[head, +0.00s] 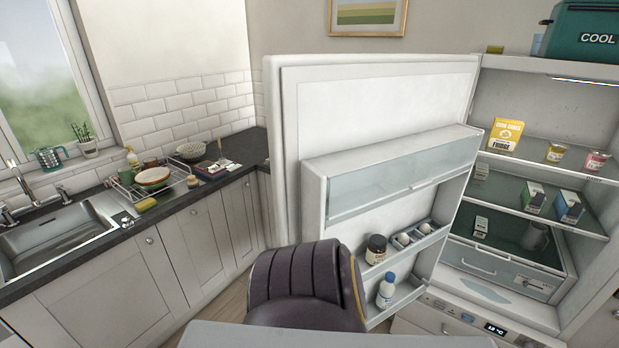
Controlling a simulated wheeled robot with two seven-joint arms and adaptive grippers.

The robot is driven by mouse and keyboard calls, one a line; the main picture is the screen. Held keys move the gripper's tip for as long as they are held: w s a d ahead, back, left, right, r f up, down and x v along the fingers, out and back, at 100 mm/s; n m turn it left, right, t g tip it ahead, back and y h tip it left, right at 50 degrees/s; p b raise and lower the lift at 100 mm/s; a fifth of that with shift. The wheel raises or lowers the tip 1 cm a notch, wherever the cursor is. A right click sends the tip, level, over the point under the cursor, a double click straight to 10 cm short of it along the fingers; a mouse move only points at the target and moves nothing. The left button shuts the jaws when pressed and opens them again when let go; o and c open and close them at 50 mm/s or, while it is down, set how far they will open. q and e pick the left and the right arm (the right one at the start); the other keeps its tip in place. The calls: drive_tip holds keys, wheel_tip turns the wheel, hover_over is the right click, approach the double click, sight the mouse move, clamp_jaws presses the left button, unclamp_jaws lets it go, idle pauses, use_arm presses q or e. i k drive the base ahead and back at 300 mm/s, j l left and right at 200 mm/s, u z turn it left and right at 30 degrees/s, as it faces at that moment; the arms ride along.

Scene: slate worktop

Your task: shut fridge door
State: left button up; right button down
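The fridge door (385,98) stands wide open, swung out to the left of the fridge body. Its inner side faces me, with a lidded compartment (400,180) near the top of its rack. Lower door shelves hold a dark jar (376,249), eggs (403,239) and a white bottle with a blue cap (386,290). The fridge interior (515,170) shows shelves with a yellow box (506,135), small jars, cartons, a mug and a drawer (505,268). Neither of my grippers is in view.
A dark padded chair (305,285) stands in front of the door's lower left part. A pale surface (330,336) lies at the bottom edge. The left counter (165,205) has a sink and dish rack. A teal cool box (583,30) sits on the fridge.

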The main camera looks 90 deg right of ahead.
sight(335, 123)
drive_tip(key=i+z, duration=1.4)
drive_tip(key=z, duration=0.15)
drive_tip(key=i+z, duration=0.25)
drive_tip(key=z, duration=0.15)
drive_tip(key=i+j+z, duration=0.1)
drive_tip(key=z, duration=0.3)
drive_tip(key=i+z, duration=0.15)
drive_tip(key=z, duration=0.25)
drive_tip(key=i+z, duration=0.15)
drive_tip(key=z, duration=0.25)
drive_tip(key=i+j+z, duration=0.1)
drive_tip(key=z, duration=0.25)
drive_tip(key=i+j+z, duration=0.1)
drive_tip(key=z, duration=0.3)
drive_tip(key=i+j+z, duration=0.1)
drive_tip(key=z, duration=0.3)
drive_tip(key=i+j+z, duration=0.15)
drive_tip(key=z, duration=0.25)
drive_tip(key=i+j+z, duration=0.25)
drive_tip(key=z, duration=0.15)
drive_tip(key=i+j+z, duration=0.2)
drive_tip(key=j+z, duration=0.2)
